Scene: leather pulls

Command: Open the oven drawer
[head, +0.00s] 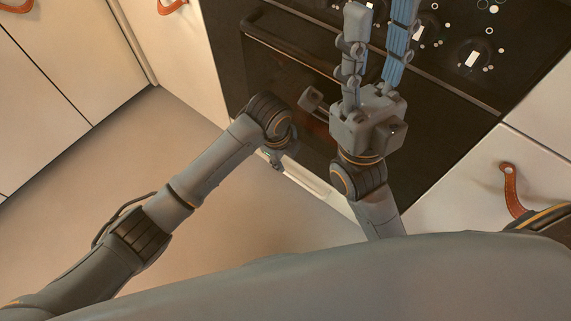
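The dark oven front (285,75) fills the upper middle of the head view, tilted in the picture. A long horizontal edge or handle bar crosses it below the knob panel. A pale strip (310,182) lies at its foot, by the floor; I cannot tell whether it is the drawer front. I see no clear gap showing an opened drawer.
Pale cabinets with leather pulls stand on both sides; one pull (512,190) hangs at the right. Several knobs (471,59) sit on the oven's upper panel. The floor (160,145) at the left is clear.

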